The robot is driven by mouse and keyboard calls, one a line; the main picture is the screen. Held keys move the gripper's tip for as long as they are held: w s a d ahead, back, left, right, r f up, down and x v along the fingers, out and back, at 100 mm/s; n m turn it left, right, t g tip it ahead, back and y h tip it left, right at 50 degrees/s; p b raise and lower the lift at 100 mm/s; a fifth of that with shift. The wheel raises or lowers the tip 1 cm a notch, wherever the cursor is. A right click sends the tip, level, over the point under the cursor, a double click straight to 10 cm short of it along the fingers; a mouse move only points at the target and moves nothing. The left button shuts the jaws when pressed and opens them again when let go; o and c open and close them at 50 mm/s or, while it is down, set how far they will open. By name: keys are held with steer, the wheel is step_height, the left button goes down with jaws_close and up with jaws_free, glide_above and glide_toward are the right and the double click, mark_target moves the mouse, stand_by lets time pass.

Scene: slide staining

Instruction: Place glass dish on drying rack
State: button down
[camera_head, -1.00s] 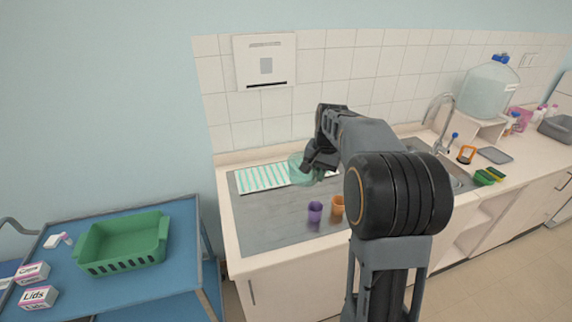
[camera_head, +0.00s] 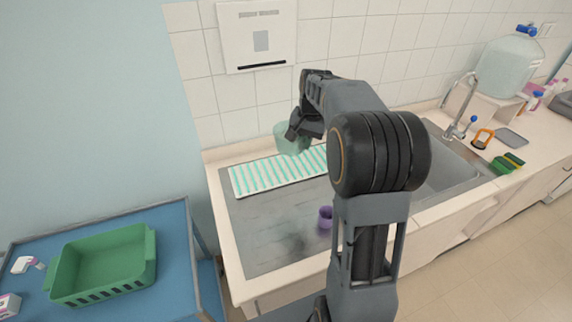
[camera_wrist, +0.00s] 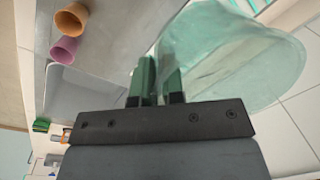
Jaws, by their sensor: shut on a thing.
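The glass dish (camera_head: 290,138) is a clear greenish round dish. My gripper (camera_head: 298,130) is shut on its rim and holds it up above the back of the steel counter. In the wrist view the dish (camera_wrist: 245,60) spreads to the right of the shut fingers (camera_wrist: 156,78) and looks tilted. The drying rack (camera_head: 262,174) is a white mat with green stripes, lying on the counter near the tiled wall. The dish is over or just behind the rack's right part, apart from it. My arm hides the rack's right end.
A purple cup (camera_head: 325,217) stands on the steel counter (camera_head: 255,232) in front of the rack. An orange cup (camera_wrist: 71,18) shows beside it in the wrist view. The sink and tap (camera_head: 462,105) are at right. A green basket (camera_head: 104,266) sits on the blue cart at left.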

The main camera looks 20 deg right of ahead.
steer(key=f, duration=0.1)
steer(key=b, duration=0.5)
glide_above(270, 181)
steer(key=s, duration=0.1)
steer(key=f, duration=1.6)
steer(key=shift+s+d+f, duration=0.1)
steer(key=shift+d, duration=0.3)
steer(key=shift+w+a+f+p, duration=0.3)
steer(key=shift+w+f+p, duration=0.1)
steer(key=shift+f, duration=0.25)
step_height(270, 181, down, 3)
steer(key=shift+w+f+p, duration=0.1)
steer(key=shift+p, duration=0.55)
steer(key=shift+f, duration=0.1)
